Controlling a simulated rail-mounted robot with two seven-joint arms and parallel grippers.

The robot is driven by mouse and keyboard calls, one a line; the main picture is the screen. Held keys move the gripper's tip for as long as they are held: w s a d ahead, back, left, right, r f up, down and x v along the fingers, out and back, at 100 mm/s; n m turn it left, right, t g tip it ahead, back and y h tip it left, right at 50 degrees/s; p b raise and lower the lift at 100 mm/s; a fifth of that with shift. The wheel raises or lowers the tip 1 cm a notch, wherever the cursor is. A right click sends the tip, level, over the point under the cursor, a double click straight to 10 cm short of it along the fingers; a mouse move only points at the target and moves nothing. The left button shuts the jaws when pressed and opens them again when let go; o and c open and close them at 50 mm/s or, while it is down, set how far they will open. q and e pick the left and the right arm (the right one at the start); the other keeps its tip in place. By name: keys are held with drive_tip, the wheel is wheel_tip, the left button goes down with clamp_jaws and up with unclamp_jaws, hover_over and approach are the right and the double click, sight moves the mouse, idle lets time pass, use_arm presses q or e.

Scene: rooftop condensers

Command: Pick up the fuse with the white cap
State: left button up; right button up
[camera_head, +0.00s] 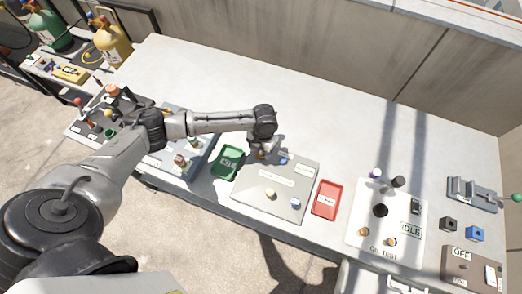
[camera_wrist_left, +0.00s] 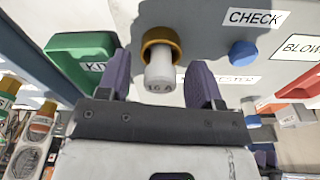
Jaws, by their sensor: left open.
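The fuse with the white cap (camera_wrist_left: 160,75) shows in the left wrist view, its white end marked "16 A" and a brass-coloured ring around its far part. It is at the grey board (camera_head: 247,203), mostly hidden under my arm in the head view. My left gripper (camera_wrist_left: 162,82) is open, with one dark finger to each side of the fuse; a gap shows on both sides. In the head view the left gripper (camera_head: 261,150) points down over the upper part of the board. My right gripper is not in view.
A green tray (camera_head: 227,162) marked KIT lies left of the board and a red tray (camera_head: 327,199) right of it. A blue round part (camera_wrist_left: 243,54) sits on the board beside the CHECK label (camera_wrist_left: 256,17). A white test panel (camera_head: 390,215) stands farther right. The table behind is clear.

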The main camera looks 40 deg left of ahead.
use_arm(q)
drive_tip(key=c, duration=1.1)
drive_tip(key=shift+o, duration=0.2)
